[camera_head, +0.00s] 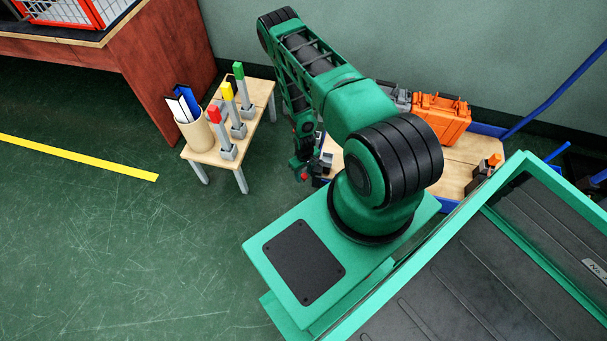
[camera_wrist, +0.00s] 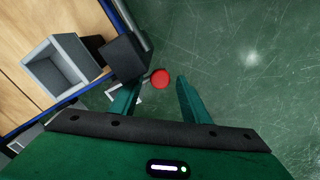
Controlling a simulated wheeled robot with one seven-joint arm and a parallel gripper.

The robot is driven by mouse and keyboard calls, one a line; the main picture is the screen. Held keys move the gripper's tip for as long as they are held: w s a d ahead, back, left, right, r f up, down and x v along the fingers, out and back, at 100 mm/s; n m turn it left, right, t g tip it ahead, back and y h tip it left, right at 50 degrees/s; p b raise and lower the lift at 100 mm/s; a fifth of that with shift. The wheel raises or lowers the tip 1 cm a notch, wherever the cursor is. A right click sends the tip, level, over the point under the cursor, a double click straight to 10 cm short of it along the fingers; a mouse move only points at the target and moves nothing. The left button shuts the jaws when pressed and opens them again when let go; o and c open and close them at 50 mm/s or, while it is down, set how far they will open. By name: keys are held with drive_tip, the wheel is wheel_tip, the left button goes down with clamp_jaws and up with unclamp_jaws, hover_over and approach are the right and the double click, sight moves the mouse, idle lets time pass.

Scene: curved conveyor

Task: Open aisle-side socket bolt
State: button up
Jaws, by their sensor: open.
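A small red round knob (camera_wrist: 160,78), likely the bolt's end, shows in the wrist view between and just beyond my fingertips. A dark block (camera_wrist: 122,56) sits to its left, at the edge of a wooden deck. A grey open-topped square socket (camera_wrist: 58,72) stands on the deck left of the block. My gripper (camera_wrist: 157,84) is open, one finger on each side of the knob; I cannot tell whether either touches it. In the head view my gripper (camera_head: 302,163) hangs beside the deck's left end, with the red knob (camera_head: 304,176) at it.
The blue-edged cart (camera_head: 487,129) bears an orange case (camera_head: 440,118) and a grey case. A small table (camera_head: 205,156) on the left holds a tan cup and colour-topped posts. A yellow line (camera_head: 80,158) crosses the green floor, which is clear in front.

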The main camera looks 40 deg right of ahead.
clamp_jaws()
drive_tip(key=shift+s+a, duration=0.85)
drive_tip(key=shift+a, duration=0.25)
unclamp_jaws()
drive_tip(key=shift+r, duration=0.1)
wheel_tip(320, 180, up, 11)
drive_tip(key=shift+f, duration=0.2)
